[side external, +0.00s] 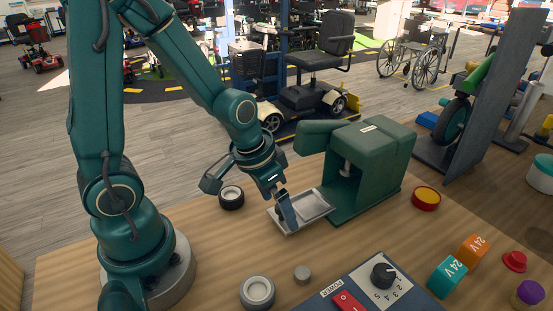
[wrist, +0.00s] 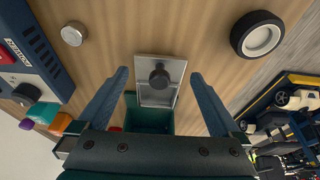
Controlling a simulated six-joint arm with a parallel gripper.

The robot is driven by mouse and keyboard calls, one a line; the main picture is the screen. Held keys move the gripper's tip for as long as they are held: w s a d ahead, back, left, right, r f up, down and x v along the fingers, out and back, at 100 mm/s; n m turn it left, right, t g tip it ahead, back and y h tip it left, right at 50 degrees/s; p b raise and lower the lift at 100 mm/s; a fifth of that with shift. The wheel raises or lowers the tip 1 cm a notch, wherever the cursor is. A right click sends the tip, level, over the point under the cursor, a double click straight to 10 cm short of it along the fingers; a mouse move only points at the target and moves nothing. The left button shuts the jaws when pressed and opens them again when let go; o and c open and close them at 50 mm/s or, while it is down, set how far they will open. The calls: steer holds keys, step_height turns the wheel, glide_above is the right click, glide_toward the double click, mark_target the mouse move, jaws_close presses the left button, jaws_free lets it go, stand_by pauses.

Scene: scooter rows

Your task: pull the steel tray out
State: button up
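The steel tray (side external: 314,204) is a shallow rimmed plate at the foot of a green machine (side external: 378,165), sticking partly out of its open front. In the wrist view the tray (wrist: 149,64) shows between my fingers, with a dark round knob (wrist: 159,77) on it and the green housing (wrist: 150,120) below. My gripper (wrist: 160,74) is open, one blue finger on each side of the tray and knob, with visible gaps. In the side view my gripper (side external: 285,212) is low at the tray's near left end; a finger hides part of the tray. Contact cannot be told.
A red-yellow round part (side external: 426,198) sits right of the machine.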

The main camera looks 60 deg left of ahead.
stand_by(0.4)
steer(key=shift+r, duration=3)
steer(key=shift+w+d+r, duration=0.1)
steer(key=shift+r, duration=0.2)
steer(key=s+d+r+t, duration=0.1)
steer(key=s+r+t, duration=0.1)
steer(key=s+r, duration=0.3)
steer(key=s, duration=0.3)
steer(key=shift+d+r, duration=0.15)
steer(key=shift+d, duration=0.25)
